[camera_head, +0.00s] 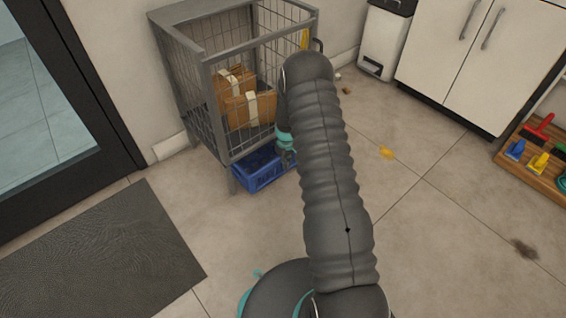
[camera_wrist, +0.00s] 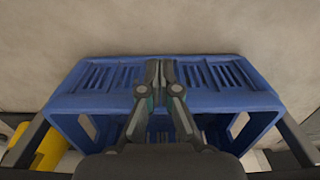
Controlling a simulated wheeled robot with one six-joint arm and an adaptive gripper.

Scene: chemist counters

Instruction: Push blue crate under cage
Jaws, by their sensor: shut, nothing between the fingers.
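The blue crate (camera_head: 262,169) sits on the floor at the foot of the grey wire cage (camera_head: 206,95). Part of the crate is below the cage's bottom edge, and part shows in front of it. In the wrist view the crate's slotted blue side (camera_wrist: 100,77) fills the middle. My gripper (camera_wrist: 160,68) is shut and empty, its fingertips in front of that side; I cannot tell whether they touch it. In the head view my gripper (camera_head: 287,152) is beside the crate's right end, mostly hidden by my arm.
Brown boxes (camera_head: 250,108) lie inside the cage. A dark mat (camera_head: 105,255) is at lower left. A small yellow piece (camera_head: 386,152) and a dark stain (camera_head: 524,248) are on the floor. A wooden board with brushes (camera_head: 545,160) is at right. Floor right of my arm is mostly clear.

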